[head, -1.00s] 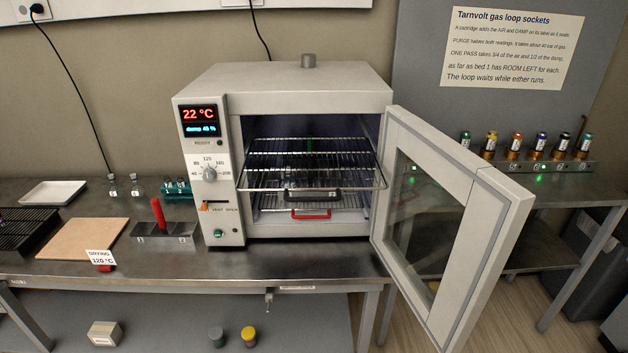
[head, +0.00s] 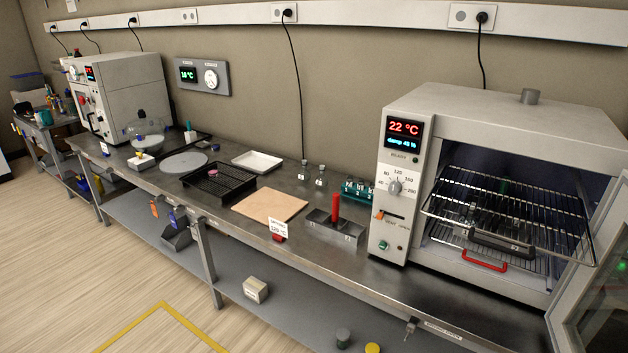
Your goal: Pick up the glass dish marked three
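I cannot make out a glass dish marked three anywhere in the head view. The open oven (head: 392,234) at the right holds wire shelves (head: 508,190); a dark handled piece (head: 500,243) with a small unreadable label is at the front of one, and a red handle (head: 484,261) is below it. Two small clear glass vessels (head: 303,171) stand on the bench left of the oven, too small to read. A clear glass dome (head: 147,125) stands farther left. Neither of my grippers is in view.
The oven door (head: 590,310) stands open at the lower right. Along the steel bench (head: 345,262) are a tan board (head: 270,205), a black rack tray (head: 217,184), a white tray (head: 257,161) and a grey holder with a red upright handle (head: 336,207). The floor at left is clear.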

